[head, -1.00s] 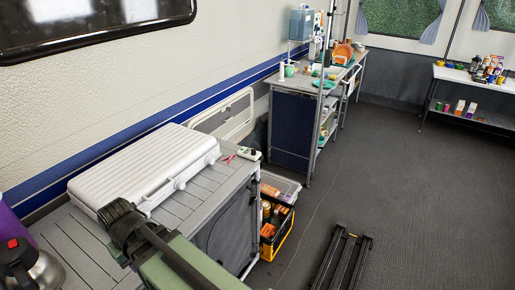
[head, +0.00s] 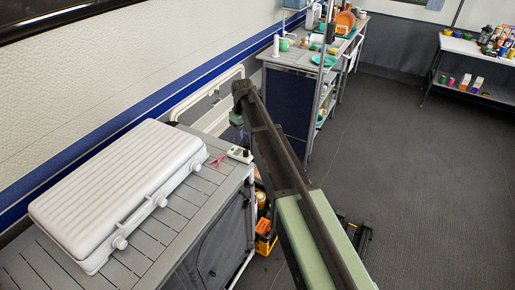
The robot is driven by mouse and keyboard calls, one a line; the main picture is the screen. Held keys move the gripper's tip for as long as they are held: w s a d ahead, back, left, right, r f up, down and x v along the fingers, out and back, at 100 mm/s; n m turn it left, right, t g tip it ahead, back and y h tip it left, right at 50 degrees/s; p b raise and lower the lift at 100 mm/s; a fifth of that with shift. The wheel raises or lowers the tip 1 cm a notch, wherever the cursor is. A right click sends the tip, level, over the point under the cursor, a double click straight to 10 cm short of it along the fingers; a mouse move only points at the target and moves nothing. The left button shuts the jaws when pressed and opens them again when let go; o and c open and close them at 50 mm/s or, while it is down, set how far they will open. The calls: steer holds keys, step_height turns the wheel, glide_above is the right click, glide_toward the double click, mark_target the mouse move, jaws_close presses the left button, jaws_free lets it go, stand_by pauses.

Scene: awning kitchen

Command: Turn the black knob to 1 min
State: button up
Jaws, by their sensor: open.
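A small white device (head: 236,154) with a dark spot on it, likely the black knob (head: 246,152), lies at the far right corner of the grey slatted table. The knob is too small to read its setting. My arm reaches from the lower right up over the table's right side and bends down at its far end. My gripper (head: 241,134) hangs above and just beyond the white device, small and partly hidden by the arm. It is open and appears apart from the knob.
A closed white case-like stove (head: 120,190) covers much of the slatted table (head: 185,222). A pink item (head: 217,161) lies left of the device. A black and orange crate (head: 265,243) stands on the floor beside the table.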

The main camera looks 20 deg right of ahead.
mark_target(246, 150)
step_height(246, 150, down, 11)
steer(key=b, duration=1)
steer(key=shift+d, duration=0.15)
steer(key=shift+r, duration=0.2)
steer(key=c, duration=0.9)
steer(key=shift+m, duration=0.3)
steer(key=m, duration=0.4)
steer(key=shift+m, duration=2.1)
